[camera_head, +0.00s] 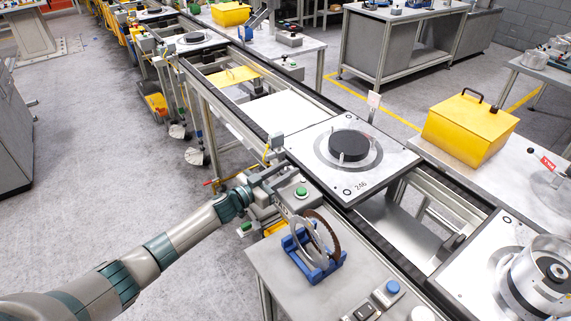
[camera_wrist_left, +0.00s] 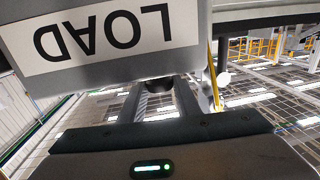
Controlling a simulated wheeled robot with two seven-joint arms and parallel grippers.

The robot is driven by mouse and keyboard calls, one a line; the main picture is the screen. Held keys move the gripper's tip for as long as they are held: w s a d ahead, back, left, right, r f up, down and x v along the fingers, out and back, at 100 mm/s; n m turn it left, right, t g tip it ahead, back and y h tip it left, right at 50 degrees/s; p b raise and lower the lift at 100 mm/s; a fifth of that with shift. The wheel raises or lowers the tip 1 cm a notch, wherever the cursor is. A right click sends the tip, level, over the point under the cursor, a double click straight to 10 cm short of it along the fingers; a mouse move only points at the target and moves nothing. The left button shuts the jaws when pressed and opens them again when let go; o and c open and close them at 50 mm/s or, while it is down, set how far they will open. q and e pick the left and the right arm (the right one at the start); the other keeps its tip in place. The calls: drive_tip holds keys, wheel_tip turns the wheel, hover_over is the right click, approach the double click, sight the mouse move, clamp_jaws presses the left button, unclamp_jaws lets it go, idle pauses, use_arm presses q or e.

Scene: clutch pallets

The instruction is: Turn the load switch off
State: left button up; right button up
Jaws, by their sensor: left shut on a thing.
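The load box is a grey control box (camera_head: 307,201) with a green button on top, beside the conveyor. In the left wrist view its white LOAD label (camera_wrist_left: 102,38) fills the upper left, upside down. My left gripper (camera_head: 268,176) reaches the box's near left side. In the left wrist view my gripper's two fingers (camera_wrist_left: 160,92) point up under the label and are shut on a small dark part, the load switch (camera_wrist_left: 158,84). The switch is mostly hidden by the fingers and box, so its setting cannot be read. My right gripper is not in view.
A pallet (camera_head: 318,175) with a black disc sits on the conveyor behind the box. A blue stand (camera_head: 318,268) with ring discs is close on the right of my left arm. A yellow case (camera_head: 468,130) stands on the right table. Open floor lies at left.

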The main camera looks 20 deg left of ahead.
use_arm(q)
drive_tip(key=shift+d+n+t+y, duration=0.15)
drive_tip(key=shift+n+t+y, duration=0.45)
drive_tip(key=shift+n+y, duration=0.4)
drive_tip(key=shift+f+n+t+y, duration=0.1)
drive_tip(key=shift+n+t+y, duration=0.35)
drive_tip(key=shift+y, duration=0.65)
drive_tip(key=shift+n+t+y+b, duration=0.25)
drive_tip(key=shift+n+y+b, duration=0.7)
drive_tip(key=shift+n+y, duration=0.7)
drive_tip(key=shift+y, duration=0.65)
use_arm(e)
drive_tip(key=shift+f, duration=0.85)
use_arm(q)
drive_tip(key=shift+b, duration=0.3)
drive_tip(key=o, duration=1)
